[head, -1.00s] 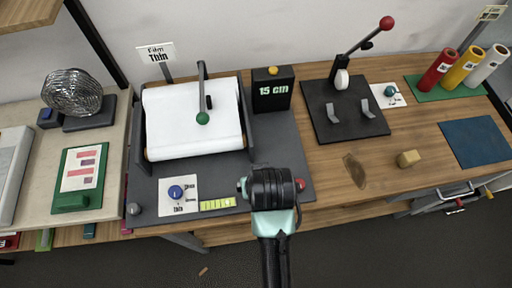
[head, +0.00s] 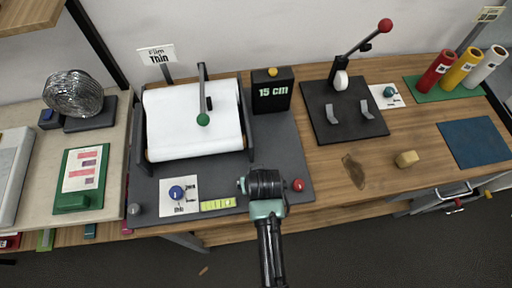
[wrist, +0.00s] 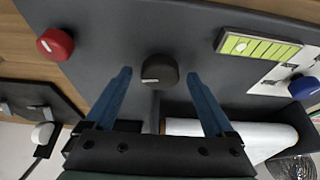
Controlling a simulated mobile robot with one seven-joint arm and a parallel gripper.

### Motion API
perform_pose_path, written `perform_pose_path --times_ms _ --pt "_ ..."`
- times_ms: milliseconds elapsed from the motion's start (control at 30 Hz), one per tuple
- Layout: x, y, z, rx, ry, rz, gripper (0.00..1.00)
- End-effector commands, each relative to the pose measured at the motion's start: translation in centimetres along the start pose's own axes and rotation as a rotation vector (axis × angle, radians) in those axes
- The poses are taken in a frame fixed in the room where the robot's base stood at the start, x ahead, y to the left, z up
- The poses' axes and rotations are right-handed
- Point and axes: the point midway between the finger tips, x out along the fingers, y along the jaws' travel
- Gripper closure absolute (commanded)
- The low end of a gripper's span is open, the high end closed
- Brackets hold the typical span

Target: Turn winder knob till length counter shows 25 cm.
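The length counter (head: 272,92) is a black box with a yellow button on top, and its display reads 15 cm. A dark brown-grey knob (wrist: 160,71) with a light pointer line stands on the grey winder base (wrist: 120,45). My gripper (wrist: 159,76) is open, with one blue finger on each side of this knob and a gap at both sides. In the head view my wrist (head: 265,183) hides the knob and the fingers.
A red knob (head: 298,185) is just right of my wrist. A blue knob (head: 177,192) on a white label and a yellow-green strip (head: 218,204) are left. A black press (head: 345,112) with a red-tipped lever stands right.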

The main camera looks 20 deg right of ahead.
Motion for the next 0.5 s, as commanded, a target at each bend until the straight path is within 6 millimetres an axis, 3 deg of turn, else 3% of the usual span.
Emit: perform_pose_path --times_ms 67,433,500 --pt "-0.02 0.01 -0.01 0.0 0.0 0.0 0.26" --pt "-0.04 0.01 0.0 0.0 0.0 0.0 0.92" --pt "-0.04 0.01 0.0 0.0 0.0 0.0 0.97"
